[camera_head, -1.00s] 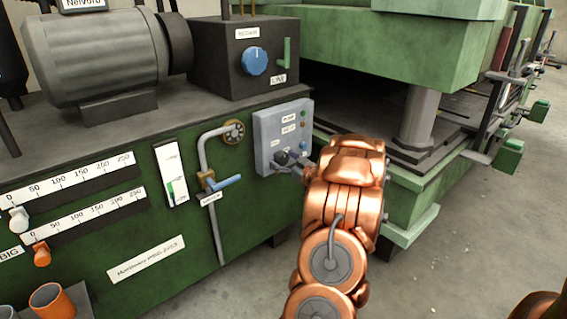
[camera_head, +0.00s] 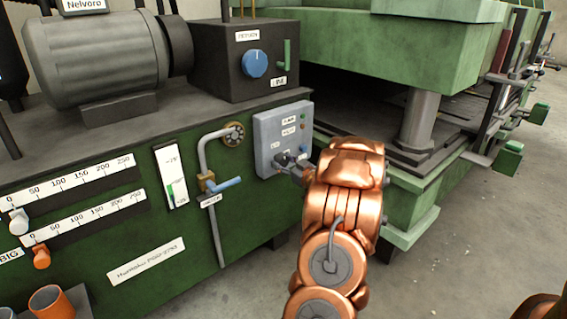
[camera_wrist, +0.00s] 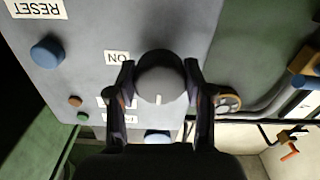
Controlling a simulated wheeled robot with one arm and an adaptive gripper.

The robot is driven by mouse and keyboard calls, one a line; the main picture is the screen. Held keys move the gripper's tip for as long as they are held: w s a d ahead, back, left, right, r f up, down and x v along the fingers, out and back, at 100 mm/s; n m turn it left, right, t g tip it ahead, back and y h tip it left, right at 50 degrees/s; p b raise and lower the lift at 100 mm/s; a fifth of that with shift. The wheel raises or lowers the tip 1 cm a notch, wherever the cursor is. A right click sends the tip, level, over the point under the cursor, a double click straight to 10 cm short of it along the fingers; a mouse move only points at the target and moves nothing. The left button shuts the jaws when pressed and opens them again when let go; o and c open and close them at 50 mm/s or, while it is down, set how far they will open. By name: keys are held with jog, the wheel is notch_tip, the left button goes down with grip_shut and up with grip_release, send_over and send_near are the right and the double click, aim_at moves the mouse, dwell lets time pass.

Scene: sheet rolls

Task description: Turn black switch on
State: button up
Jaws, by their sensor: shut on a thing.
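The black switch (camera_wrist: 160,75) is a round dark knob with a pale mark, on a grey control panel (camera_head: 266,129). In the wrist view, the mark is at the lower edge of the knob in the picture, and an "ON" label (camera_wrist: 117,57) is beside the knob to the left. My gripper (camera_wrist: 158,88) is shut on the knob, with one finger on each side. In the head view, my gripper (camera_head: 291,163) reaches the panel's lower part and partly covers the switch.
The panel also bears a blue button (camera_wrist: 47,52) near a "RESET" label (camera_wrist: 36,8) and small indicator lights. A blue-handled valve lever (camera_head: 226,184) and pipe are left of the panel. A blue knob (camera_head: 255,63) is on the dark box above.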

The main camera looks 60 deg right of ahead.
jog(key=shift+r+m+p, duration=0.25)
jog(key=shift+m+p, duration=0.25)
jog(key=shift+p, duration=0.95)
jog(key=p, duration=0.2)
jog(key=shift+r+m+p, duration=0.15)
jog(key=shift+m+p, duration=0.2)
jog(key=shift+m, duration=0.05)
jog(key=m+p, duration=0.1)
jog(key=p, duration=0.3)
jog(key=shift+m, duration=0.3)
jog(key=m+p, duration=0.2)
jog(key=p, duration=0.4)
jog(key=shift+m, duration=0.4)
jog(key=m+p, duration=0.3)
jog(key=p, duration=0.1)
jog(key=shift+p, duration=0.4)
jog(key=m+p, duration=0.4)
jog(key=m, duration=0.1)
jog(key=m+p, duration=0.1)
jog(key=m, duration=0.2)
jog(key=shift+f+m+p, duration=0.25)
jog(key=shift+m+p, duration=0.05)
